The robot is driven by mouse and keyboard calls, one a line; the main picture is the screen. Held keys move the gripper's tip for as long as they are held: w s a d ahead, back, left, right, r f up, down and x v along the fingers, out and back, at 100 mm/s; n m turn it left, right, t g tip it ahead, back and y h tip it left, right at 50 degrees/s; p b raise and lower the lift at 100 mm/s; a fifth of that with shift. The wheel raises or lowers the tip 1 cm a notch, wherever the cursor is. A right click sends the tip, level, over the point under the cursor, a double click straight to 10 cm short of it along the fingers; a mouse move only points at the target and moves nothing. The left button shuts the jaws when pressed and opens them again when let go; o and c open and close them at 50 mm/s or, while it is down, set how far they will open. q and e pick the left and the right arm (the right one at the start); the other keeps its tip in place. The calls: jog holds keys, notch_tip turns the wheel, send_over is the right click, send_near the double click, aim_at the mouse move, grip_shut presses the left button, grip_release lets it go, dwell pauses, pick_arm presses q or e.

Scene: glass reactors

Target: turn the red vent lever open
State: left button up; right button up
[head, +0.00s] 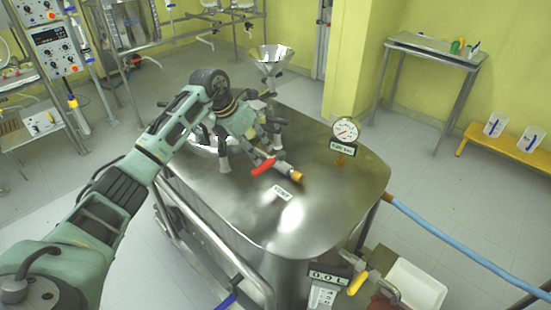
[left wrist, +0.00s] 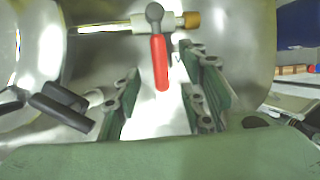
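The red vent lever (head: 264,167) sits on a small metal valve on top of the steel vessel (head: 335,195). The valve's pipe ends in a brass tip (head: 296,177). In the left wrist view the lever (left wrist: 160,62) stands across the pipe (left wrist: 125,26), its free end towards my gripper. My left gripper (head: 256,138) is just above and behind the valve. In the left wrist view its green-padded fingers are spread, with the lever seen between them. I cannot tell whether either finger touches it. My right gripper is not in view.
A pressure gauge (head: 345,130) stands on the vessel to the right, and a metal funnel (head: 271,57) behind it. Dark-handled clamps are close to my gripper. A blue hose (head: 440,235) leaves at the right. The vessel top's front right part is clear.

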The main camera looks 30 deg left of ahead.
aim_at(261, 165)
pick_arm(q)
jog(key=shift+s+a+f+p, duration=0.1)
jog(key=shift+s+f+p, duration=0.1)
jog(key=shift+f, duration=0.3)
jog(key=shift+s+f+p, duration=0.1)
jog(key=shift+f+p, duration=0.05)
jog(key=shift+f, duration=0.3)
jog(key=x, duration=0.3)
jog(key=p+x, duration=0.1)
jog(key=x, duration=0.1)
jog(key=shift+w+d, duration=0.2)
jog(key=shift+w, duration=0.15)
jog(key=shift+s+a, duration=0.1)
jog(key=shift+c, duration=0.2)
grip_shut()
